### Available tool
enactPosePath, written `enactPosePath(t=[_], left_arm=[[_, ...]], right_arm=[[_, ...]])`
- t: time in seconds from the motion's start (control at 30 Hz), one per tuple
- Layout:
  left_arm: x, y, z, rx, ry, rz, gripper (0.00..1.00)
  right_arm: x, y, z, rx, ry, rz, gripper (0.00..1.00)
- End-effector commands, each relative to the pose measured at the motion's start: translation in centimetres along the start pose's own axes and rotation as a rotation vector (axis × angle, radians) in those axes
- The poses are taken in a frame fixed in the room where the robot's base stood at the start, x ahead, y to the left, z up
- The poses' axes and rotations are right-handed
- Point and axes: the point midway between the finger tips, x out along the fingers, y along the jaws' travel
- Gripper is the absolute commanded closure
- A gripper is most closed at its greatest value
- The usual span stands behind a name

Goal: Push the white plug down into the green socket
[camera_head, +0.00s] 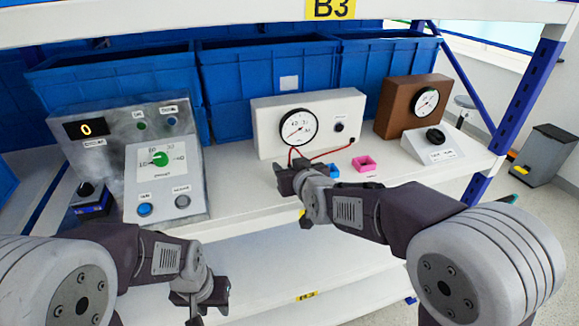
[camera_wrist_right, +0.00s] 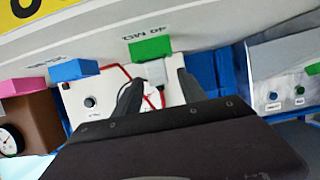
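The green socket (camera_wrist_right: 150,48) shows in the right wrist view. The white plug (camera_wrist_right: 155,72) is right against it, with a red wire trailing from it. In the head view my right gripper (camera_head: 287,179) is over the shelf, left of the small blue socket, and hides the green socket and plug. My left gripper (camera_head: 203,303) hangs low in front of the shelf edge, fingers apart and empty.
A blue socket (camera_head: 333,171) and a pink socket (camera_head: 364,164) stand right of my right gripper. Behind is a white meter box (camera_head: 350,107) with red wires. A grey control panel (camera_head: 190,160) is at left, a brown gauge box (camera_head: 397,108) at right. Blue bins line the back.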

Motion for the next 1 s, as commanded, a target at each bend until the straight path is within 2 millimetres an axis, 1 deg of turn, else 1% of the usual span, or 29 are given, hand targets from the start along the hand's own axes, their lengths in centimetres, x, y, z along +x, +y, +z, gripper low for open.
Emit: enactPosePath(t=[0.07, 0.17, 0.27, 0.4, 0.5, 0.6, 0.7, 1.0], left_arm=[[0.0, 0.0, 0.0, 0.0, 0.0, 0.0, 0.64], [0.0, 0.0, 0.0, 0.0, 0.0, 0.0, 0.64], [0.0, 0.0, 0.0, 0.0, 0.0, 0.0, 0.64], [-0.4, 0.0, 0.0, 0.0, 0.0, 0.0, 0.64], [-0.8, 0.0, -0.1, 0.0, 0.0, 0.0, 0.64], [-1.0, 0.0, -0.1, 0.0, 0.0, 0.0, 0.64], [-1.0, 0.0, -0.1, 0.0, 0.0, 0.0, 0.64], [-0.9, 0.0, -0.1, 0.0, 0.0, 0.0, 0.64]], right_arm=[[0.0, 0.0, 0.0, 0.0, 0.0, 0.0, 0.51], [-0.8, 0.0, -0.1, 0.0, 0.001, 0.0, 0.51], [-2.6, 0.0, -0.1, 0.001, 0.002, -0.001, 0.51], [-5.7, -0.1, -0.3, 0.0, 0.004, -0.001, 0.51], [-7.5, 0.0, -0.3, 0.0, 0.003, -0.001, 0.51], [-8.6, 0.0, -0.1, 0.0, 0.001, -0.001, 0.51], [-9.1, 0.0, 0.0, 0.0, 0.0, 0.0, 0.51], [-9.1, 0.0, 0.0, 0.0, 0.0, 0.0, 0.51]])
